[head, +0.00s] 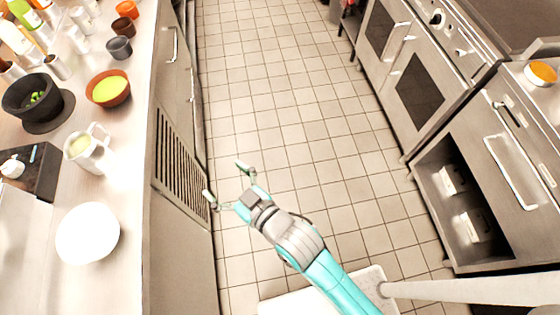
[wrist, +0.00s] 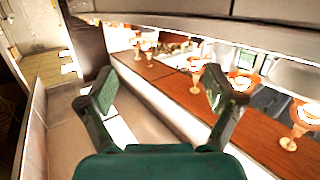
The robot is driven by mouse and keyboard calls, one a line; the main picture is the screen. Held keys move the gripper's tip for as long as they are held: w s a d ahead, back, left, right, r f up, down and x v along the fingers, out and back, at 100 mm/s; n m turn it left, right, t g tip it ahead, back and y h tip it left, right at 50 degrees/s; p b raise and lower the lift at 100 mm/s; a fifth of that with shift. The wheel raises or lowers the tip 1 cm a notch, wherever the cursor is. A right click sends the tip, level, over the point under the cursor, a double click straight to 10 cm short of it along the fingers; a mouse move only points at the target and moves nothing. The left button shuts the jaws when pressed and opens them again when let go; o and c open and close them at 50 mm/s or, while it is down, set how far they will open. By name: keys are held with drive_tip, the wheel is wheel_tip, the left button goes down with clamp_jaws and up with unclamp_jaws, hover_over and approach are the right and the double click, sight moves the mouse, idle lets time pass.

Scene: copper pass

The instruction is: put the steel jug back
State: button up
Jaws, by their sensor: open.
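The steel jug (head: 88,148) stands upright on the left counter, with a pale yellow-green content at its top and its handle toward the back right. My gripper (head: 227,180) is open and empty over the floor aisle, to the right of the counter edge and apart from the jug. In the wrist view my gripper (wrist: 158,92) shows its two fingers spread with nothing between them. The jug cannot be made out in the wrist view.
Around the jug on the counter are a white bowl (head: 88,233), a black pot (head: 33,100), an orange bowl (head: 108,88) and a dark scale-like device (head: 32,170). Ovens (head: 415,85) line the right side. The tiled floor (head: 275,100) between is clear.

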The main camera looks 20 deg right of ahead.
drive_tip(key=s+d+f+m+h, duration=0.2)
drive_tip(key=s+d+f+h, duration=0.15)
drive_tip(key=s+d, duration=0.45)
drive_tip(key=s+d+r+m+h, duration=0.1)
drive_tip(key=s+d+m+h, duration=0.1)
drive_tip(key=s+d, duration=0.5)
drive_tip(key=s+d+r+m+t+h, duration=0.1)
drive_tip(key=s+d+m+h, duration=0.1)
drive_tip(key=s+d, duration=0.5)
drive_tip(key=shift+s+d+r+h, duration=0.2)
drive_tip(key=shift+s+d+h, duration=0.25)
drive_tip(key=shift+s, duration=2)
